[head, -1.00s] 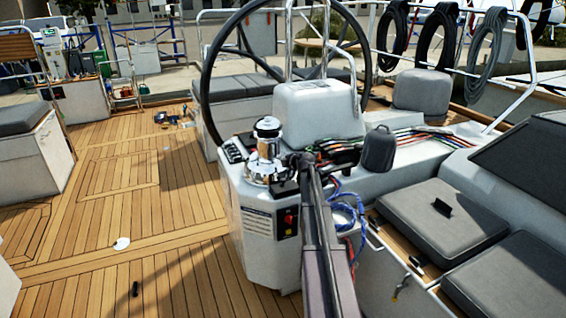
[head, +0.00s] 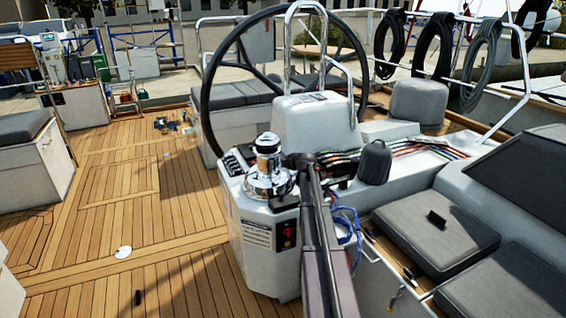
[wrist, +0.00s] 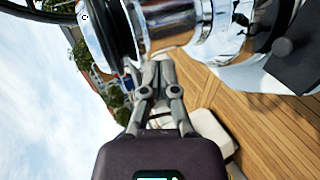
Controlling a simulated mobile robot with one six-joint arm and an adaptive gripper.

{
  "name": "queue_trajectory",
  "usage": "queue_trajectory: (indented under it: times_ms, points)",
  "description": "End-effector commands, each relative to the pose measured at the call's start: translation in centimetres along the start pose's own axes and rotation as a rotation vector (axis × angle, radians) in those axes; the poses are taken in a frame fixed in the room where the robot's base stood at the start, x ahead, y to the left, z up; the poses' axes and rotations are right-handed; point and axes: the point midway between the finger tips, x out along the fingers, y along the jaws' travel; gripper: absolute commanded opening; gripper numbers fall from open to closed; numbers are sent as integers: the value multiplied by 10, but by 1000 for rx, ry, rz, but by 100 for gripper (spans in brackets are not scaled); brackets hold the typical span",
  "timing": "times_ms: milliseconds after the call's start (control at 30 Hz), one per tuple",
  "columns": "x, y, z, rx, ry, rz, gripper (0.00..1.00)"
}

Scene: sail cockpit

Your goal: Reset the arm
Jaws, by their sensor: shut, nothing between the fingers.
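My arm reaches up from the bottom of the head view, and its far end is beside the chrome winch (head: 267,172) on the white console (head: 262,225). My gripper (wrist: 157,72) shows in the wrist view with its fingers together and nothing between them. The chrome winch (wrist: 165,22) fills the top of the wrist view, very close to the fingertips; I cannot tell whether they touch. In the head view the fingers are hard to make out against the console.
A large black steering wheel (head: 204,95) stands behind the winch. A dark pouch-like object (head: 374,163) and coloured lines (head: 420,147) lie to the right. Blue cable (head: 347,222) hangs by my arm. Grey cushions (head: 437,232) are at right. Open teak deck (head: 150,235) is at left.

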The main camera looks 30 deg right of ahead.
Motion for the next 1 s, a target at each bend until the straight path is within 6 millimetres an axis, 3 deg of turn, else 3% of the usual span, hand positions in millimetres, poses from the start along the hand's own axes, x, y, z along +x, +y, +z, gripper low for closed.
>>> queue_trajectory:
  times_ms: [733, 1000]
  points:
    - [-1, 3, -2, 0, 1, 2, 0]
    - [-8, 24, -24, 46, -9, 106, 0]
